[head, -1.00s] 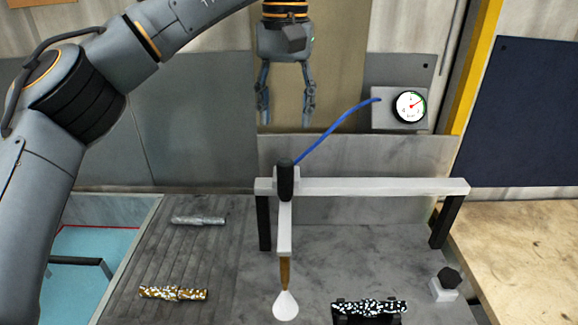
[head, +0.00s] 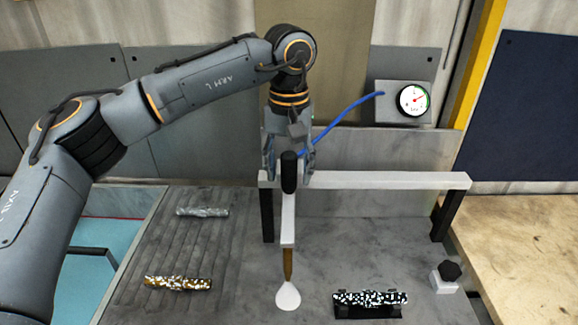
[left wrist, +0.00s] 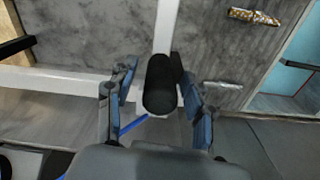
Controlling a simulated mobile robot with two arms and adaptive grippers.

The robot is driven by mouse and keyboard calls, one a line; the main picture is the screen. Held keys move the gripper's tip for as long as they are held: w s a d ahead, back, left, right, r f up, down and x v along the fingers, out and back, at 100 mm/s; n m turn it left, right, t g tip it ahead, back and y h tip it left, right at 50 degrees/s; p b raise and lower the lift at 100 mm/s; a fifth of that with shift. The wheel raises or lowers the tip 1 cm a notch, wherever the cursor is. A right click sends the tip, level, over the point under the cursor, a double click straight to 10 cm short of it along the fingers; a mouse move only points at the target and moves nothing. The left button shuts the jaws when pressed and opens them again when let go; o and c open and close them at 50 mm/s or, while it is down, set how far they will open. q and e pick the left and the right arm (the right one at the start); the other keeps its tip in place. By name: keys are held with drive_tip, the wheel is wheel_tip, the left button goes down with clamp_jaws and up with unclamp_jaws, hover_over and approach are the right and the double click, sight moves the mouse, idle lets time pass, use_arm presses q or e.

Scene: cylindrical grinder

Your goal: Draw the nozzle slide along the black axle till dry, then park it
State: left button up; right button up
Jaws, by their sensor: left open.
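The nozzle slide, with a black upright handle (head: 289,172), sits near the left end of the white rail (head: 390,181). A white arm, brown nozzle (head: 288,263) and white flared tip (head: 288,296) hang forward from it. The black speckled axle (head: 370,298) lies on a black cradle to the right of the tip. My left gripper (head: 288,176) is open, its fingers either side of the handle. In the left wrist view the handle (left wrist: 160,85) stands between the spread fingers, with a gap at the left finger. My right gripper is out of view.
A silver axle (head: 202,212) and a brown speckled axle (head: 178,283) lie on the grooved bed at left. A blue hose (head: 340,115) runs to a gauge (head: 413,99). A black knob on a white block (head: 449,272) stands at right.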

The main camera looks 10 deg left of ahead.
use_arm(q)
clamp_jaws()
drive_tip(key=shift+d+r, duration=0.1)
drive_tip(key=shift+d, duration=0.05)
